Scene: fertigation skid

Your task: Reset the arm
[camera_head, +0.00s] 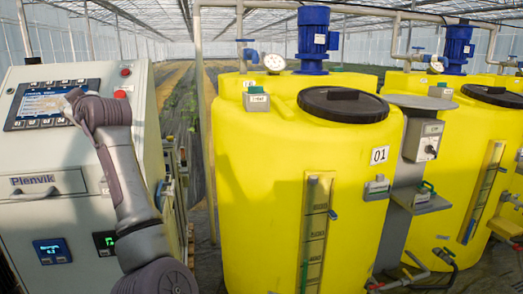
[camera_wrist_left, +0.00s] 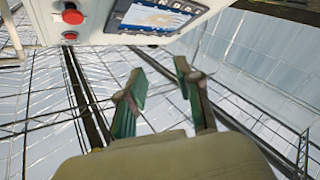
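My left arm (camera_head: 128,185) rises from the bottom of the head view, its wrist in front of the control cabinet's screen (camera_head: 45,103). The fingers are mostly hidden there by my own wrist. In the left wrist view my left gripper (camera_wrist_left: 161,72) shows two green-grey fingers spread apart, with nothing between them. The cabinet's screen (camera_wrist_left: 152,18) and a red button (camera_wrist_left: 73,17) show past the fingertips, at the top of that view. I cannot tell how far the fingertips are from the panel. My right arm and right gripper are not in view.
The white Plenvik cabinet (camera_head: 30,215) stands at the left. A yellow tank (camera_head: 260,190) marked 01 stands in the middle, with a second yellow tank (camera_head: 455,150) at the right. Pipes (camera_head: 420,280) run low at the right. A narrow gap separates cabinet and tanks.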

